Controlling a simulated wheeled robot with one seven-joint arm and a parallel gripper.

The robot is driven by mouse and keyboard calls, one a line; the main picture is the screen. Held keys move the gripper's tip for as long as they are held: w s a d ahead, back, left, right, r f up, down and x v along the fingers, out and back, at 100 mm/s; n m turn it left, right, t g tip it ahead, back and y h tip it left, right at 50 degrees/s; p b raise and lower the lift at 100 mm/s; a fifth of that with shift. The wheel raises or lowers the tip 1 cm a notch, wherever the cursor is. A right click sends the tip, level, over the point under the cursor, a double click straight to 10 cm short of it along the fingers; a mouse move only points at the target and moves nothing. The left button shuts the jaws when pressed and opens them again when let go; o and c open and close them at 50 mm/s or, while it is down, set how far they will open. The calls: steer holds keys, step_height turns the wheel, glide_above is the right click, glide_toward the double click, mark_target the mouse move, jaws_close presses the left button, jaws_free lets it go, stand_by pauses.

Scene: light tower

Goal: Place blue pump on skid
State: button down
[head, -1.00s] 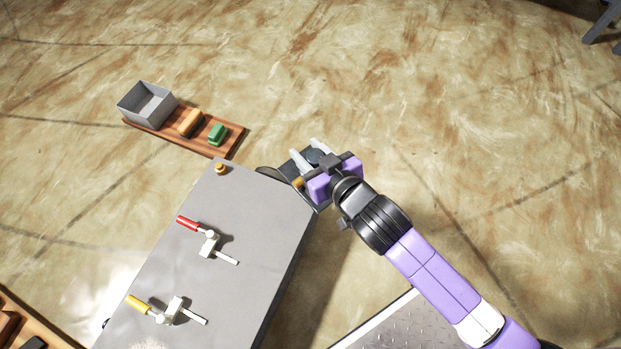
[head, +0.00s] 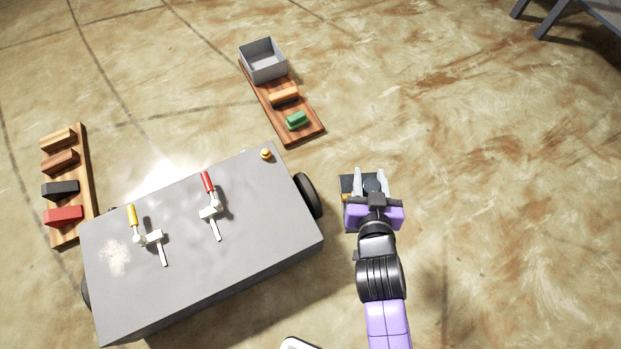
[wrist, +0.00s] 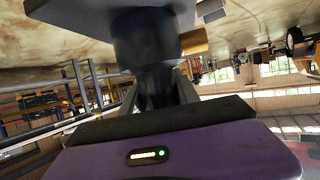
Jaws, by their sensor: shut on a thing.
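My gripper (head: 372,184) is shut on the pump, which has a dark blue-black round body (wrist: 146,62), a flat plate and a brass-coloured port. The pump also shows between the fingers in the head view (head: 350,184), partly covered by my gripper. It is held in the air to the right of a grey wheeled cart, apart from it. I cannot tell for sure which thing is the skid.
The grey cart (head: 265,235) carries a red-handled valve (head: 209,196), a yellow-handled valve (head: 145,236) and a brass knob (head: 266,154). Wooden boards with blocks lie behind (head: 310,136) and left (head: 84,150). A grey-legged stand (head: 590,12) is at top right. Floor between is clear.

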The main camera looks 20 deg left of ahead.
steer(key=s+a+n+g+y+p, duration=0.1)
steer(key=s+a+n+y, duration=0.1)
steer(key=a, duration=0.9)
steer(key=s+a+n+g+y+p, duration=0.1)
steer(key=s+a+n+y, duration=0.15)
steer(key=a, duration=0.75)
steer(key=b, duration=0.8)
glide_above(283, 205)
step_height(283, 205, down, 14)
steer(key=f, duration=0.1)
steer(key=shift+g, duration=0.3)
steer(key=shift+a+f+b, duration=0.1)
steer(key=shift+f+b, duration=1.95)
steer(key=shift+f, duration=0.45)
steer(key=shift+f, duration=0.15)
steer(key=c, duration=0.9)
jaws_free()
steer(key=shift+f, duration=0.2)
steer(key=shift+r, duration=0.25)
steer(key=p+v, duration=0.4)
steer(key=v, duration=0.8)
